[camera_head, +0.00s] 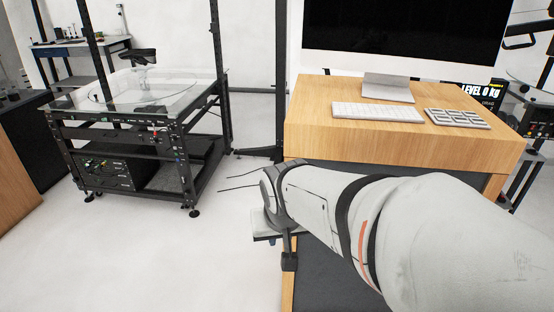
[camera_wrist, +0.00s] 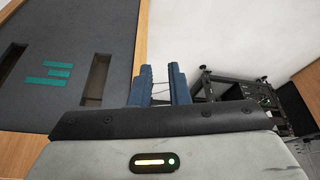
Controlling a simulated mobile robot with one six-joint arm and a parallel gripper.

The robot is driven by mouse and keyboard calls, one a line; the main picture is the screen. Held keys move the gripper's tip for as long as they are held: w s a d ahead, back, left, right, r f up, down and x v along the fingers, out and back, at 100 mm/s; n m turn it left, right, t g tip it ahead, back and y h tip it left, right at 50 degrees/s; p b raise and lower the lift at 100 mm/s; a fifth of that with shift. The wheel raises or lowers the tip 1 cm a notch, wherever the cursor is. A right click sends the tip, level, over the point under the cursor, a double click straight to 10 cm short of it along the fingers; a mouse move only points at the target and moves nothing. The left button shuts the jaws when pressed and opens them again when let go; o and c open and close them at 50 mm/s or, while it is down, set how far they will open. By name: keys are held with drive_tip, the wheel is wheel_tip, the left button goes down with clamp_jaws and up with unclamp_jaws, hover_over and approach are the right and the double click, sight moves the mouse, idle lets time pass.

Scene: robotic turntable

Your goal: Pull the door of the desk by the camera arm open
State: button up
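The desk (camera_head: 400,140) has a light wood top and frame. Its dark grey door (camera_head: 345,280) shows below my arm, largely covered by it. In the wrist view the door (camera_wrist: 75,25) is a grey panel with a teal logo, a dark slot (camera_wrist: 14,60) at the left and a recessed slot (camera_wrist: 97,78) near its wood-edged right side. My gripper (camera_wrist: 160,72) has two blue fingers, parted by a narrow gap with nothing held between them. They lie just right of the recessed slot, over the wood edge and floor. In the head view my wrist hides most of the gripper.
A monitor (camera_head: 400,30), keyboard (camera_head: 378,111) and number pad (camera_head: 456,118) stand on the desk. White floor (camera_head: 150,265) is clear left of the desk.

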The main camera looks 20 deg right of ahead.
drive_tip(key=w+d+f+m+t+h+b, duration=0.1)
drive_tip(key=w+d+f+m+t+b, duration=0.2)
drive_tip(key=w+d, duration=0.45)
drive_tip(key=w+d+f+m+t+h, duration=0.2)
drive_tip(key=w+d+f+m, duration=0.2)
drive_tip(key=w+d+m, duration=0.4)
drive_tip(key=w+d+f+m+t+y+b, duration=0.15)
drive_tip(key=d+f+m+t+b, duration=0.45)
drive_tip(key=d, duration=1)
drive_tip(key=shift+m+t, duration=0.4)
drive_tip(key=shift+m, duration=0.1)
drive_tip(key=w+f, duration=0.1)
drive_tip(key=w, duration=0.1)
drive_tip(key=w+f+p, duration=0.1)
drive_tip(key=w, duration=0.1)
drive_tip(key=w+f+p, duration=0.1)
drive_tip(key=w, duration=0.1)
drive_tip(key=shift+w+d+f, duration=0.25)
drive_tip(key=shift+w, duration=0.15)
drive_tip(key=shift+c, duration=0.6)
clamp_jaws()
